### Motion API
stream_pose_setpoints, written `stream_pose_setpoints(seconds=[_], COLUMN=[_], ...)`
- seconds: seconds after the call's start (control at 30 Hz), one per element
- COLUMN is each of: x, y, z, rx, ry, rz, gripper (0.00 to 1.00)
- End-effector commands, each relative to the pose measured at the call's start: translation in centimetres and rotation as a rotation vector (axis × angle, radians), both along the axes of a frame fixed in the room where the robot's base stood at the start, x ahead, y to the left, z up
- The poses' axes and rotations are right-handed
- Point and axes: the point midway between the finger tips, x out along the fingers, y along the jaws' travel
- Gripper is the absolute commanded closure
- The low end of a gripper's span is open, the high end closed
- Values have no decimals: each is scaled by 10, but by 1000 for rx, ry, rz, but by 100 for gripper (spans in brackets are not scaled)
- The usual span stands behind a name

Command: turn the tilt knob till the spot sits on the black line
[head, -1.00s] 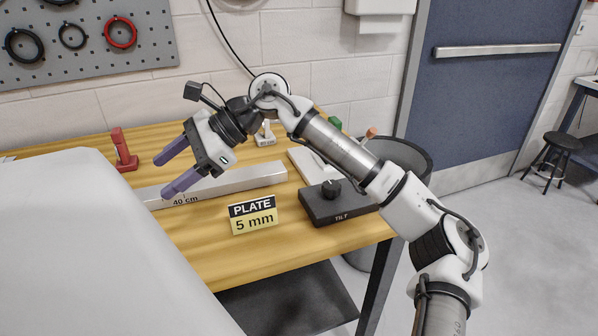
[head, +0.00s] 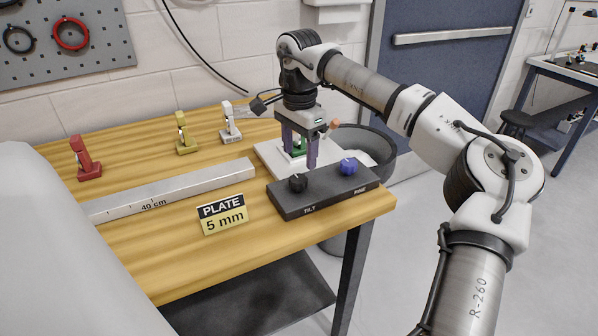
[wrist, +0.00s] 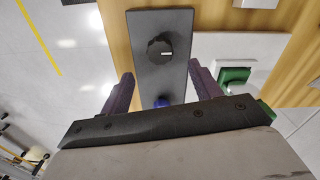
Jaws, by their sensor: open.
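The tilt knob (head: 298,183) is a round black knob at the left end of a dark control box (head: 325,192), above the word TILT. In the wrist view the tilt knob (wrist: 160,52) shows a white mark pointing right. My gripper (head: 300,162) points down with its purple fingers apart and empty, above and behind the box in the head view. In the wrist view my gripper (wrist: 162,84) has one finger on each side of the box, nearer the blue knob (wrist: 161,102) than the black one. I cannot make out the spot or the black line.
A blue knob (head: 348,166) marked FINE shares the box. A white base (head: 266,155) with a green part (head: 297,148) lies behind my fingers. A PLATE 5 mm card (head: 222,215) and a metal rail (head: 180,190) stand left. A dark bin (head: 375,150) is beyond the table's right edge.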

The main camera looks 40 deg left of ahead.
Motion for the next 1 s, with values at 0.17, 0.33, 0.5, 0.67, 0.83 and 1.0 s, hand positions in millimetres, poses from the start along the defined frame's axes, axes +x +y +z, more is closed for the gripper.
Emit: stream_pose_setpoints(seconds=[0.17,0.33,0.5,0.67,0.83,1.0], x=[0,-1,-1,-1,-1,-1], y=[-1,0,0,0,0,0], z=[-35,-56,-64,-65,-65,-65], rx=[-2,0,2,2,2,2], ry=[2,2,1,0,1,1], rz=[-1,0,0,0,0,0], gripper=[37,37,37,37,48,70])
